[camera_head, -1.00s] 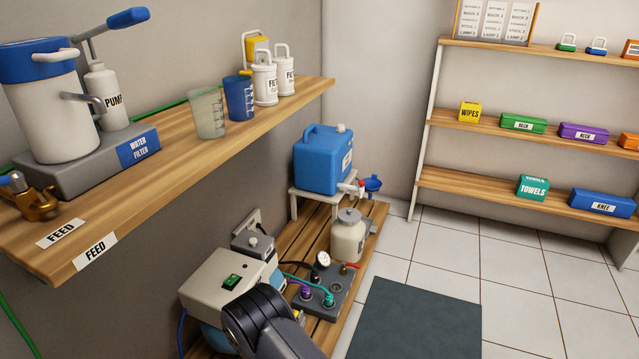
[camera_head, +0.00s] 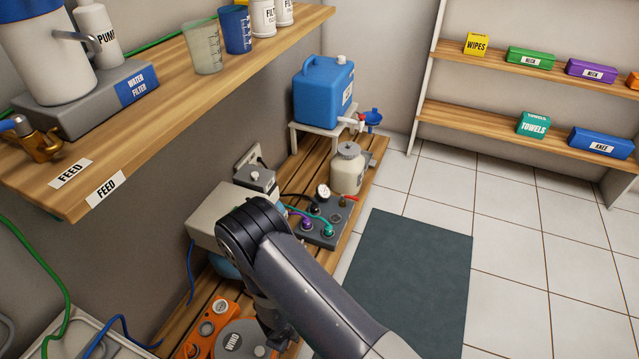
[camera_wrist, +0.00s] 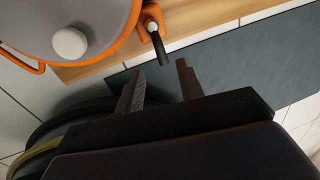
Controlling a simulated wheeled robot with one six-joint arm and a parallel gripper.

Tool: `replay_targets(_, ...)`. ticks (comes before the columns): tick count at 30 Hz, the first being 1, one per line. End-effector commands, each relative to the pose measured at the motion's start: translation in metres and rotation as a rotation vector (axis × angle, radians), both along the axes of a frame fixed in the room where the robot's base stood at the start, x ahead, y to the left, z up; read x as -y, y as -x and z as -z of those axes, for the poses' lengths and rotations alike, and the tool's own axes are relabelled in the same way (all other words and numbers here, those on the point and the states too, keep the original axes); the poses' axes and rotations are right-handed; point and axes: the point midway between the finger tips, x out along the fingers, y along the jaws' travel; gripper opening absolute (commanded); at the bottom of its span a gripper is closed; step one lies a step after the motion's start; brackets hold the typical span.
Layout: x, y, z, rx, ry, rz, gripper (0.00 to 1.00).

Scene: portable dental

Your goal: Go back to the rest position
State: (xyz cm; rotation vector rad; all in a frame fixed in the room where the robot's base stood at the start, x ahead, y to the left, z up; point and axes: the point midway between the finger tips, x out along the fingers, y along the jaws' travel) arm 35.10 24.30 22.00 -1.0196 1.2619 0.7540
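My gripper (camera_wrist: 160,88) shows in the wrist view with its two dark fingers apart and nothing between them. Just beyond the fingertips is a black handle or lever tip (camera_wrist: 161,50) on an orange fitting; a gap seems to show, but contact is hard to judge. In the head view my grey arm reaches over the low wooden platform, and the gripper itself is hidden behind or below the arm.
A beige box (camera_head: 212,215) and a valve panel (camera_head: 322,232) stand behind. The dark mat (camera_head: 420,262) and tiled floor to the right are clear.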

Motion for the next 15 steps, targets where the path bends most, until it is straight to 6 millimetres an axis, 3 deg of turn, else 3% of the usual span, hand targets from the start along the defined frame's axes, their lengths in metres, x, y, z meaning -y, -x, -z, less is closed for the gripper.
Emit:
replay_targets(1, 0.001, -0.002, 0.016, 0.0, 0.001, 0.001, 0.36)
replay_targets(9, 0.005, -0.012, 0.066, 0.0, 0.0, -0.005, 0.36)
replay_targets(15, 0.007, -0.017, 0.063, 0.003, -0.001, -0.137, 0.36)
